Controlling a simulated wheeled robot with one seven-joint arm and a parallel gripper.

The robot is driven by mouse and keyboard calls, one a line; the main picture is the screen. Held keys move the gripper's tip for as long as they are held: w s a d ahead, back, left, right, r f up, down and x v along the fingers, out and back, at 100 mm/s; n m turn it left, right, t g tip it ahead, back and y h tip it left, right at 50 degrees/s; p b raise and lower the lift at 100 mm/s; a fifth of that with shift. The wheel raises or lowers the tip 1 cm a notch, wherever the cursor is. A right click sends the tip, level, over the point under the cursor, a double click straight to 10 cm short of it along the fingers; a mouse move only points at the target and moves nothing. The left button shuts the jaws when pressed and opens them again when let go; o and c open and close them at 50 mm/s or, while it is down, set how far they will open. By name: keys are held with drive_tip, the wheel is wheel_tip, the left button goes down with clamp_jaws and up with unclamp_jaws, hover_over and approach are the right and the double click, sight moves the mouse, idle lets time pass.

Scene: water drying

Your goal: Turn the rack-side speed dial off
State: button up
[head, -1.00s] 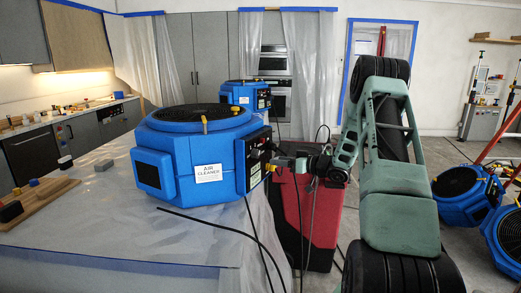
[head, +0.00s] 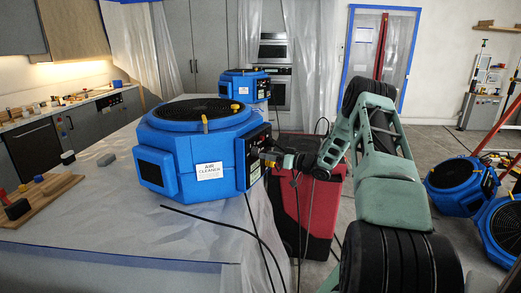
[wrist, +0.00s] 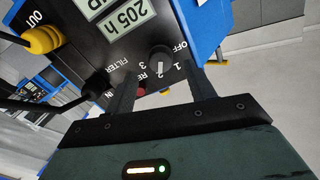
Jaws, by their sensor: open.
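A blue air cleaner (head: 205,145) with a round black top grille and a white "AIR CLEANER" label stands on the sheet-covered counter. Its black control panel (head: 256,155) faces right. In the wrist view the panel appears upside down, with a round black dial (wrist: 160,54) marked OFF, 1, 2 and 3. I cannot tell which mark the dial points to. My gripper (wrist: 160,72) is open, with one finger on each side of the dial in the picture. I cannot tell whether the fingers touch it. In the head view my gripper (head: 268,156) is close to the panel.
A second blue machine (head: 243,86) stands behind on the counter. A yellow plug (wrist: 42,40) and black cables sit beside the dial. A red and black case (head: 308,205) stands right of the counter. More blue machines (head: 460,185) stand on the floor at right.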

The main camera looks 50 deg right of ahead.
sight(258, 153)
drive_tip(key=shift+p+x, duration=0.6)
drive_tip(key=shift+x, duration=1.65)
drive_tip(key=c, duration=1)
drive_tip(key=shift+o, duration=0.2)
drive_tip(key=shift+f+b, duration=0.1)
drive_tip(key=shift+b, duration=0.35)
